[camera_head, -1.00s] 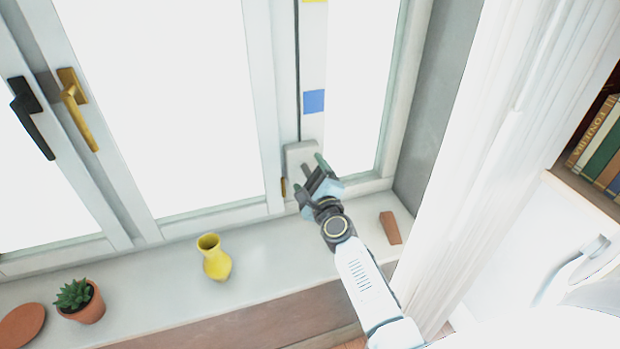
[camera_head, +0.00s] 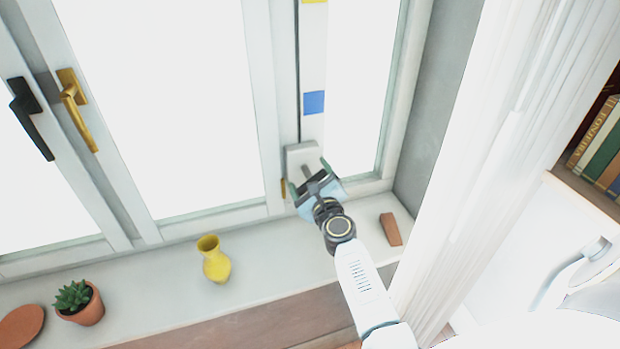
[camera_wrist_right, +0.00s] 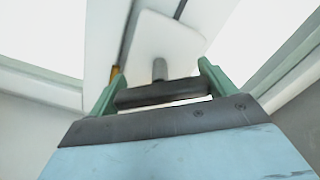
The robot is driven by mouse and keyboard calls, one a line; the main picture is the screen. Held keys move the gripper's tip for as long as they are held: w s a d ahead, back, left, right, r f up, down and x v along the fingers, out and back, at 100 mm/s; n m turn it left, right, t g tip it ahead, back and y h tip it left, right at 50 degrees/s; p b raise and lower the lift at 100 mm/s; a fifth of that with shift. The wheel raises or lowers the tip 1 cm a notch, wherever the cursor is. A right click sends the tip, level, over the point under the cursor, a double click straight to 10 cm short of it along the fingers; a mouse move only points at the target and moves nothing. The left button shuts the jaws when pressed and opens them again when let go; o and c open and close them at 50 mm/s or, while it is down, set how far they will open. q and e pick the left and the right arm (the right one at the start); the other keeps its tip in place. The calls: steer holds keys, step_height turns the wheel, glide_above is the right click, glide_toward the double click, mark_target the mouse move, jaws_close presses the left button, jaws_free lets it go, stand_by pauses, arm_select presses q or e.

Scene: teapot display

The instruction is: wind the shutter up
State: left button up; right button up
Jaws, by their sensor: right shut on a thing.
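A pale winder box (camera_head: 300,152) sits low on the window frame, and it also shows in the right wrist view (camera_wrist_right: 165,38). A short grey shaft (camera_wrist_right: 160,70) comes out of it to a dark crossbar (camera_wrist_right: 160,94). My right gripper (camera_head: 305,172) is at the box, with its green fingers at the two ends of the crossbar, shut on it. A dark cord (camera_head: 297,75) runs up from the box. Beside it a white strip carries a blue mark (camera_head: 314,102) and a yellow mark (camera_head: 314,1). The shutter itself cannot be made out. My left gripper is not in view.
The sill (camera_head: 150,305) holds a yellow vase (camera_head: 215,262), a potted succulent (camera_head: 82,303), a terracotta disc (camera_head: 20,326) and a small brown block (camera_head: 390,229) near my right arm. Window handles (camera_head: 76,100) are at left. A white curtain (camera_head: 490,150) and bookshelf (camera_head: 585,195) stand at right.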

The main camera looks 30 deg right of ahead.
steer(key=o, duration=0.9)
steer(key=shift+c, duration=0.2)
steer(key=shift+s+a+f, duration=0.1)
steer(key=shift+s+a, duration=0.1)
steer(key=shift+s, duration=0.35)
steer(key=v, duration=1.2)
steer(key=shift+s, duration=0.15)
